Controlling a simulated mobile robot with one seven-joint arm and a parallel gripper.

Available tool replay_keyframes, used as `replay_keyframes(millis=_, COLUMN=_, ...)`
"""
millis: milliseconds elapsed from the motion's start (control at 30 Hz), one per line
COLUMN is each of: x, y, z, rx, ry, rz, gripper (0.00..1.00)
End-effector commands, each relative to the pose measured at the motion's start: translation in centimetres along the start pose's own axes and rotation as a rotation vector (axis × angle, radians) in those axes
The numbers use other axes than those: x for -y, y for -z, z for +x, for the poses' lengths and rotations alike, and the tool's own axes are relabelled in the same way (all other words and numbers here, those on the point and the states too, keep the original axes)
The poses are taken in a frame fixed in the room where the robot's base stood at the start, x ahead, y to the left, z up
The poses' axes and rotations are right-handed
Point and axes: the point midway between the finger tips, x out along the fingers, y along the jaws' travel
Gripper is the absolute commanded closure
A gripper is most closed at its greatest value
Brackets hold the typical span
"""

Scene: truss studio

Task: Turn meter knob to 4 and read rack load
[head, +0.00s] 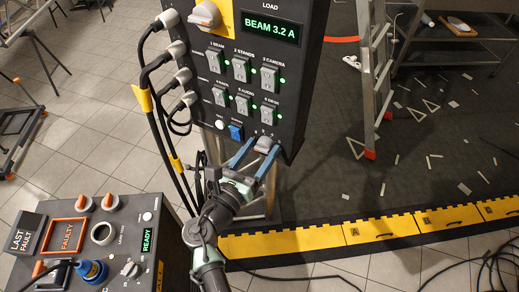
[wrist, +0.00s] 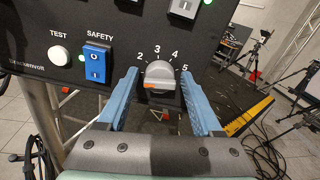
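The meter knob (wrist: 160,74) is a grey dial with an orange mark on its near face, low on the rack panel. Numbers 2, 3, 4 and 5 are arced above it; I cannot tell which one it points to. In the head view the knob (head: 264,144) sits at the panel's lower edge. My gripper (wrist: 159,80) is open, with one blue finger on each side of the knob and gaps visible between. The load display (head: 270,28) reads BEAM 3.2 A in green.
Left of the knob are a blue safety switch (wrist: 96,62) and a white test button (wrist: 58,56). Several breaker switches with green lamps are above. Black cables (head: 150,90) run down the rack's left side. A second console (head: 90,240) stands at lower left.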

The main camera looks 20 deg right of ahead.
Motion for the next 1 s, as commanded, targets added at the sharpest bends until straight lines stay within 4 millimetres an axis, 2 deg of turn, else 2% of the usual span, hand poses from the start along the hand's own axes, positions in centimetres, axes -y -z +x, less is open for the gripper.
replay_keyframes(millis=33, x=0.00, y=0.00, z=-0.02, rx=0.000, ry=0.000, rz=0.000, gripper=0.44)
replay_keyframes(millis=333, x=0.00, y=0.00, z=-0.03, rx=0.000, ry=0.000, rz=0.000, gripper=0.98)
replay_keyframes(millis=667, x=0.00, y=0.09, z=-0.04, rx=0.000, ry=0.000, rz=0.031, gripper=1.00)
replay_keyframes(millis=1000, x=0.10, y=0.34, z=-0.02, rx=0.000, ry=0.001, rz=0.236, gripper=1.00)
